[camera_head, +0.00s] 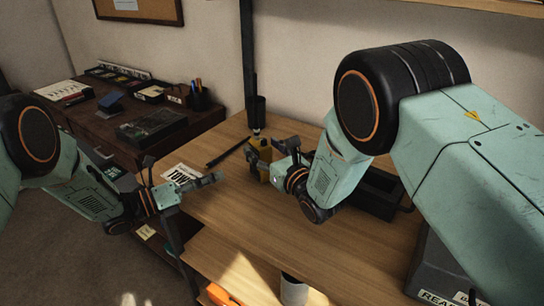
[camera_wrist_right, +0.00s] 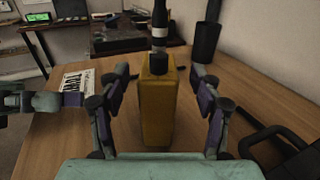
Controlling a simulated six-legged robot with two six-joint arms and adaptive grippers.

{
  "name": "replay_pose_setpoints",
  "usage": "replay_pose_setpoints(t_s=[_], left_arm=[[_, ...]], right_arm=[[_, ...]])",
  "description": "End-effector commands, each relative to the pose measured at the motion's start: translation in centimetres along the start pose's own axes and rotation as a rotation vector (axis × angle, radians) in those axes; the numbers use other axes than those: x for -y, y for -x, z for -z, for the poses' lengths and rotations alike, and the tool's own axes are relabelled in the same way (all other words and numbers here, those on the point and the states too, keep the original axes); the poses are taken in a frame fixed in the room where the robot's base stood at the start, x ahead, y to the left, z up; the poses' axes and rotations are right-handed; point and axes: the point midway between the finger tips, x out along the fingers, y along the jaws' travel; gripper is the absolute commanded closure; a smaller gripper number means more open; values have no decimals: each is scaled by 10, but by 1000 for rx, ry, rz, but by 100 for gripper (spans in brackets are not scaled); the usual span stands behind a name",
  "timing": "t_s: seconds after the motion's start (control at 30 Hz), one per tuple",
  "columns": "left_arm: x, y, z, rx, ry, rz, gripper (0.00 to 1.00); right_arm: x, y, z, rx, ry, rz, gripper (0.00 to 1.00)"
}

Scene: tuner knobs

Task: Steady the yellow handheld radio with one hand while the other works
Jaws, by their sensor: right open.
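The yellow handheld radio (camera_wrist_right: 158,108) stands upright on the wooden table, with a black knob or antenna base (camera_wrist_right: 159,40) on top. In the head view the radio (camera_head: 256,160) is partly hidden by my right gripper (camera_head: 268,157). In the right wrist view my right gripper (camera_wrist_right: 160,110) is open, its fingers on either side of the radio with gaps at both sides. My left gripper (camera_head: 190,178) is left of the radio, near the table's left edge and apart from it; its fingers are too small and overlapped to judge.
A printed card (camera_head: 182,175) lies on the table (camera_head: 240,220) behind my left gripper. A white cup (camera_head: 293,290) is at the front. A dark cabinet (camera_head: 100,115) stands left.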

Motion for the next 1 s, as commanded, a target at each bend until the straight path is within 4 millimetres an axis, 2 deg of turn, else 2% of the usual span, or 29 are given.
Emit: replay_pose_setpoints(t_s=[0.2,0.53,1.0], left_arm=[[0,0,0,0,0,0,62],[0,0,0,0,0,0,62],[0,0,0,0,0,0,62]], right_arm=[[0,-15,0,-1,-1,0,35],[0,-17,0,-1,-1,1,35],[0,-17,0,-1,-1,1,75]])
